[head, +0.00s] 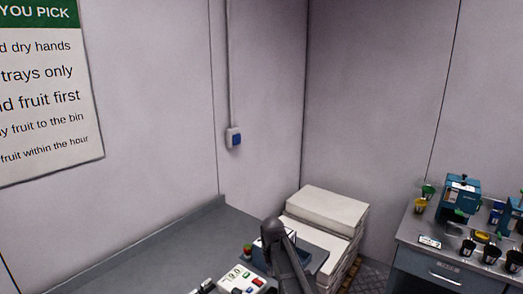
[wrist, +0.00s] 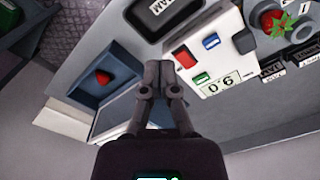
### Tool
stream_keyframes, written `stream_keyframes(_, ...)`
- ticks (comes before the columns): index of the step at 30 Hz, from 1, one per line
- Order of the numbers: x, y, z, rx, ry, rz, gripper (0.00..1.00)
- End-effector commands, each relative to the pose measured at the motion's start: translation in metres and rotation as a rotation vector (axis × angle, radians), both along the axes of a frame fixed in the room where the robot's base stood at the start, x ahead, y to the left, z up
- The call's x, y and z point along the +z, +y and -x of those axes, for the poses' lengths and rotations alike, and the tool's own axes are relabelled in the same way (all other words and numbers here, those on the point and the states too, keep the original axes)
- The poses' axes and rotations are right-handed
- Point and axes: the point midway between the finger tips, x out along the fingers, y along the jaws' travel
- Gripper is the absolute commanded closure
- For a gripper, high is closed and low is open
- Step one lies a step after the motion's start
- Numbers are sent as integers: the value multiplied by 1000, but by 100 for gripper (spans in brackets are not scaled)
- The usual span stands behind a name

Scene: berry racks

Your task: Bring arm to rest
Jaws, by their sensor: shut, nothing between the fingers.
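My gripper (wrist: 158,70) is in the wrist view, with its two fingers together and nothing between them. It is over a grey bench, beside a white device (wrist: 208,58) with red, blue and green buttons and a small display. In the head view part of my arm rises in front of the bench (head: 150,250) at the bottom middle. The fingertips cannot be made out there.
A blue-edged tray (wrist: 85,105) holding a red berry (wrist: 103,77) lies left of the fingers. Another red berry (wrist: 272,20) is at upper right. White stacked trays (head: 325,210) stand behind my arm. A side counter (head: 410,232) with blue machines is at right.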

Motion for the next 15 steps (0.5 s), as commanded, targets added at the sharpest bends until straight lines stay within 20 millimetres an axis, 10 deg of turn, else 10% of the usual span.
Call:
stream_keyframes(6, -1, -80, 100, -130, 0, 0, 100)
stream_keyframes(15, -2, -131, 178, -244, 0, 0, 100)
